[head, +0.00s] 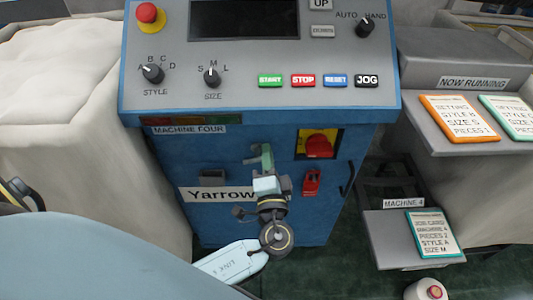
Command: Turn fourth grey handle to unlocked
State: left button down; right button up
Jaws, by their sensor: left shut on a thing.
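The blue machine labelled MACHINE FOUR (189,130) stands in the middle of the head view, with its front door below the control panel. A small grey-green handle (262,155) sits on that door, right of and above the Yarrow label (217,194). My left gripper (266,177) is at the handle and shut on it. The gripper's body and wrist hide the lower part of the handle and some of the door. I cannot tell the handle's locked or unlocked position. My right gripper is not in view.
A red rotary switch on yellow (319,146), a red padlock-like piece (311,182) and a black pull (347,178) are close right of the gripper. The sloped control panel (240,75) overhangs above. A shelf with a MACHINE 4 card (432,233) stands at the right.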

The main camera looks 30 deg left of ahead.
pick_arm(q)
jog(key=shift+f+m, duration=0.2)
jog(key=shift+m, duration=1)
jog(key=shift+f+m+t+h+p, duration=0.15)
jog(key=shift+m+t+h+p, duration=0.2)
jog(key=shift+m, duration=0.45)
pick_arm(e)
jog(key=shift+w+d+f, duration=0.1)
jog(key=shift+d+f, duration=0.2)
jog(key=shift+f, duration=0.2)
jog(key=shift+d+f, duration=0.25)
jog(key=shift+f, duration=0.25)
pick_arm(q)
jog(key=c, duration=1.6)
grip_release()
jog(key=shift+s+d, duration=0.1)
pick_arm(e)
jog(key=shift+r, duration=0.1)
pick_arm(q)
jog(key=v, duration=1.3)
jog(key=shift+d, duration=0.1)
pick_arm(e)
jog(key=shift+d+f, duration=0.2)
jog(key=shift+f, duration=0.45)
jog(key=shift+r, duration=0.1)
